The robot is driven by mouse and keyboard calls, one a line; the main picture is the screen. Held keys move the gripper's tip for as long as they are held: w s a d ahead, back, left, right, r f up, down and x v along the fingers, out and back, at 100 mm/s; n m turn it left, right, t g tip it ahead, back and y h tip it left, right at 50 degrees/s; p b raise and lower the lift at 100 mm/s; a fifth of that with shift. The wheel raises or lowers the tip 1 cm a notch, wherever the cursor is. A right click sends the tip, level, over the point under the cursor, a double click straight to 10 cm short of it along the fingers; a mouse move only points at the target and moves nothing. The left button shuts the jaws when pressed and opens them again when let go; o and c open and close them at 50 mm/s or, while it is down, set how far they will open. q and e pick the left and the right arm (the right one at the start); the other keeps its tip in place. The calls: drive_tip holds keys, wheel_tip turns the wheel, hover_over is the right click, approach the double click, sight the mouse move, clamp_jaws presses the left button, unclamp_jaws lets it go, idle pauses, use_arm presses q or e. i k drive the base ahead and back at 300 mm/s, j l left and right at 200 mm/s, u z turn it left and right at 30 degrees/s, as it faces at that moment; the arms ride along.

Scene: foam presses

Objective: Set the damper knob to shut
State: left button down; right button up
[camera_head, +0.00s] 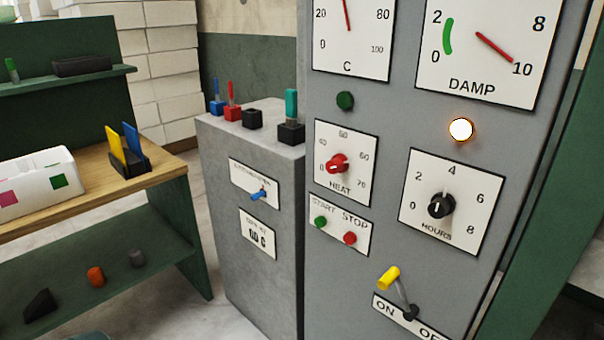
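I see no knob whose label I can read as damper. On the tall grey panel, a dial marked DAMP (480,50) has a red needle pointing toward 10 and a green band near 2. Below it, a black HOURS knob (441,205) sits on a plate numbered 0 to 8. A red HEAT knob (337,163) sits to its left. On the lower grey cabinet, a blue lever or knob (258,195) is on a white plate whose lettering is too small to read. Neither of my grippers is in view.
The panel also has a lit lamp (461,129), a dark green button (345,101), START and STOP buttons (335,230) and a yellow-handled ON/OFF lever (389,278). Small coloured tools stand on the grey cabinet (215,130). A wooden-topped bench (90,200) stands at left.

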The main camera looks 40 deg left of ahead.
sight(255, 196)
drive_tip(key=u, duration=1.55)
